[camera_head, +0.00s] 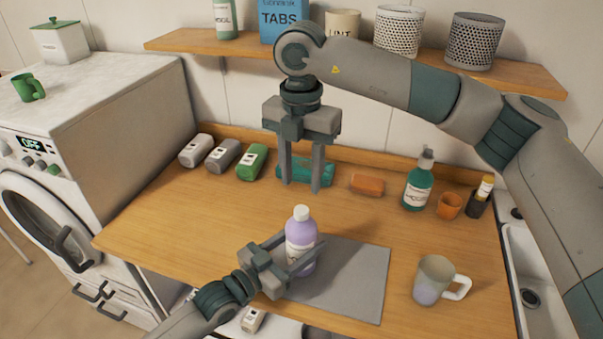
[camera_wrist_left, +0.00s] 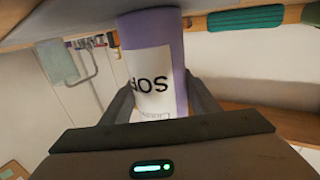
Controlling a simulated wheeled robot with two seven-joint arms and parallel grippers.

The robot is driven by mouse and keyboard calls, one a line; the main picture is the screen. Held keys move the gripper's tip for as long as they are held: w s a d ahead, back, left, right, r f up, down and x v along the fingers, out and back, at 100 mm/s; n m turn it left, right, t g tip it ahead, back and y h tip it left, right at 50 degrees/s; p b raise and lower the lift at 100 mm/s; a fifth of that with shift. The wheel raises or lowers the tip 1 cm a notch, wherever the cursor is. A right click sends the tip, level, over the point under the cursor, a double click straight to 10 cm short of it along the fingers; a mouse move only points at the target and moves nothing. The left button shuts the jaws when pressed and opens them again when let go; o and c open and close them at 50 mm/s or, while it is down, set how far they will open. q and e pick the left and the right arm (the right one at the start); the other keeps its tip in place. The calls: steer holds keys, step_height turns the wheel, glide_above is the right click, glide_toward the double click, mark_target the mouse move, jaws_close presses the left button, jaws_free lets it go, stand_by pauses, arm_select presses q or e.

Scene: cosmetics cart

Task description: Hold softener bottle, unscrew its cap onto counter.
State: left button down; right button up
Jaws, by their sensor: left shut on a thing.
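The softener bottle (camera_head: 300,232) is lilac with a white label and stands upright near the grey mat. Its white cap (camera_head: 301,213) is on top. My left gripper (camera_head: 300,256) is shut on the bottle's body from the front left. In the left wrist view the bottle (camera_wrist_left: 178,60) sits between the fingers, its label upside down; the cap is not visible there. My right gripper (camera_head: 302,187) points down, open and empty, above and behind the cap, with a clear gap between its fingers.
The grey mat (camera_head: 355,280) covers the counter's front middle. A mug (camera_head: 433,282) stands right of it. Behind are a teal roll (camera_head: 325,174), an orange block (camera_head: 367,185), a green pump bottle (camera_head: 418,185) and an orange cup (camera_head: 449,206). The left counter (camera_head: 165,225) is clear.

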mark_target(301, 210)
steer(key=m, duration=0.3)
steer(key=shift+f, duration=0.15)
stand_by(0.4)
steer(key=shift+f, duration=3.85)
